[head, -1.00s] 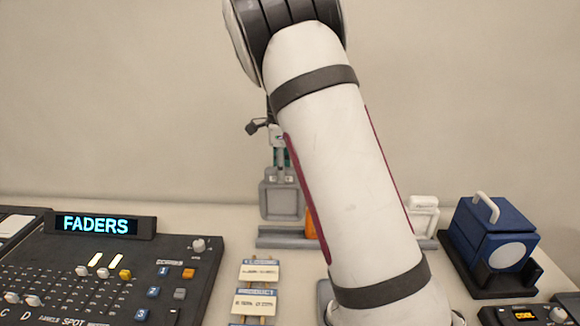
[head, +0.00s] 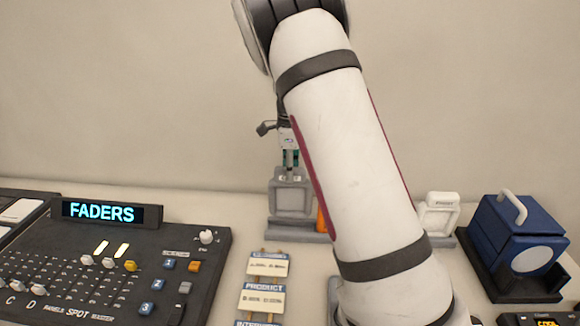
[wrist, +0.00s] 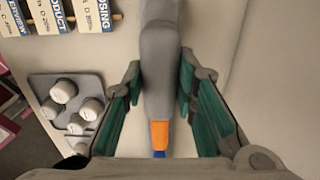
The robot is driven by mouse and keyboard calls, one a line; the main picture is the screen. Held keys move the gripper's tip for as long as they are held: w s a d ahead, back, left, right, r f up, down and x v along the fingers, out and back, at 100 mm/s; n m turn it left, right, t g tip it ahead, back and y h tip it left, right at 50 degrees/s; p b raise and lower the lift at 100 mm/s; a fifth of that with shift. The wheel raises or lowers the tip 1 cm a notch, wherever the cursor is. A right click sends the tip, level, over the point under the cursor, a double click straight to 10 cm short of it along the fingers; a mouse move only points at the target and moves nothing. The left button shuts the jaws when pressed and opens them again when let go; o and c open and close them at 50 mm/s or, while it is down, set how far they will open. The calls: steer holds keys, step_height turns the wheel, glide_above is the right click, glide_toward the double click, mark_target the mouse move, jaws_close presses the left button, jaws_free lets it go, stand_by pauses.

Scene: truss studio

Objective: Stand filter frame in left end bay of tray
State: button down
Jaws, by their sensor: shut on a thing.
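The grey square filter frame (head: 291,197) hangs upright below my gripper (head: 290,160) in the head view. My gripper is shut on its top part. In the wrist view the grey frame (wrist: 160,50) runs between the green-padded fingers of my gripper (wrist: 160,85). The frame stands over the left end of the grey tray (head: 298,236), its lower edge at the tray's top. I cannot tell whether it rests in the left end bay. My arm hides the tray's middle.
An orange piece (head: 322,219) stands just right of the frame, partly behind my arm. A white frame (head: 440,214) stands at the tray's right end. A blue box (head: 513,240) sits further right. Label strips (head: 266,265) and a fader console (head: 100,265) lie in front and left.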

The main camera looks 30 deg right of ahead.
mark_target(290, 187)
steer(key=shift+f+b, duration=0.55)
steer(key=shift+f, duration=2.4)
steer(key=c, duration=1.2)
jaws_free()
step_height(290, 187, up, 11)
steer(key=shift+f, duration=0.15)
steer(key=shift+r, duration=0.6)
